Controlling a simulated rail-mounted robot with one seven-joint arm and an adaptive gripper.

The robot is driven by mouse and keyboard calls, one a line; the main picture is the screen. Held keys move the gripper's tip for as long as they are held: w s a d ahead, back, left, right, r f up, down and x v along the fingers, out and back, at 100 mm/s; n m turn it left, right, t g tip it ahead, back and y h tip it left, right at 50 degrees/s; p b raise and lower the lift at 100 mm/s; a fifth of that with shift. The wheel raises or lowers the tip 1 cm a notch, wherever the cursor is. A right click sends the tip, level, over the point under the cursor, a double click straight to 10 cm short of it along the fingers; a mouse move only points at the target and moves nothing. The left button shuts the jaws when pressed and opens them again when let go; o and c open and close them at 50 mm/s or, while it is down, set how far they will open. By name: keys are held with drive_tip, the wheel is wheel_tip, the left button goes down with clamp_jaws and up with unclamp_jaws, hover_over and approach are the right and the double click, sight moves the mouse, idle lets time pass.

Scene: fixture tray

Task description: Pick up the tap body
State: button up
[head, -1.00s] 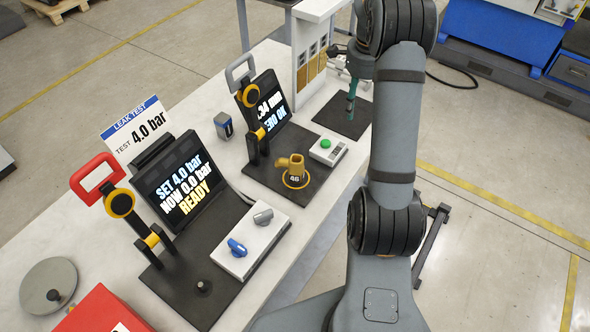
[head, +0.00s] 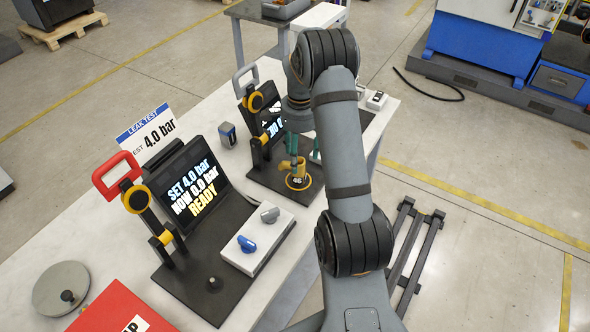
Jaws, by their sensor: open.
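The tap body (head: 294,179) is a small brass-yellow fitting. It stands upright on the black base of the rear test station, in a round seat with a yellow ring marked 46. My gripper (head: 302,160) has teal fingers and points down, open, right at the tap body's upper part. The fingers appear on either side of it, partly covering it. I cannot tell whether they touch it.
The rear station's clamp with grey handle (head: 245,78) and its screen (head: 270,122) stand close at the left. The front station has a red-handled clamp (head: 117,175), a screen (head: 187,187) and a valve box (head: 257,238). A red box (head: 110,312) is at the front.

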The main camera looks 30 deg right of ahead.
drive_tip(key=f, duration=0.1)
drive_tip(key=f+p, duration=0.2)
drive_tip(key=f, duration=0.1)
drive_tip(key=shift+s+a, duration=0.3)
drive_tip(key=shift+a, duration=0.1)
drive_tip(key=shift+f, duration=0.65)
drive_tip(key=c, duration=0.3)
clamp_jaws()
